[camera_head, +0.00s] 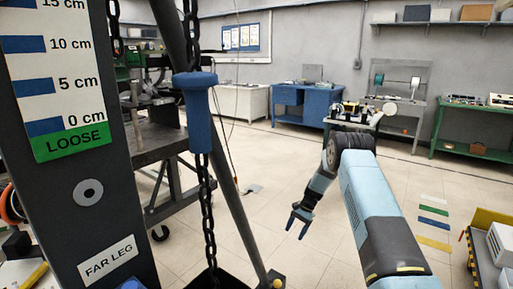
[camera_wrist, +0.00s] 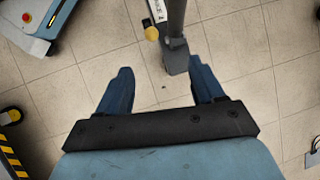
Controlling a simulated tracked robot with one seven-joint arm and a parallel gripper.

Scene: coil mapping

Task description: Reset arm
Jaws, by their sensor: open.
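My gripper (camera_head: 299,218) hangs at the end of my light-blue arm, right of the middle in the head view, above the tiled floor. In the wrist view my gripper (camera_wrist: 158,88) has its two blue fingers spread wide with nothing between them. A grey post with a dark foot (camera_wrist: 175,58) stands beyond the fingers, close to the right one in the picture; I cannot tell whether they touch.
A dark panel with a centimetre scale (camera_head: 62,85), labelled LOOSE and FAR LEG, stands at the left. A chain with a blue handle (camera_head: 197,110) hangs beside a slanted leg (camera_head: 235,195). Workbenches, including a blue one (camera_head: 305,105), line the back wall. Open floor lies between.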

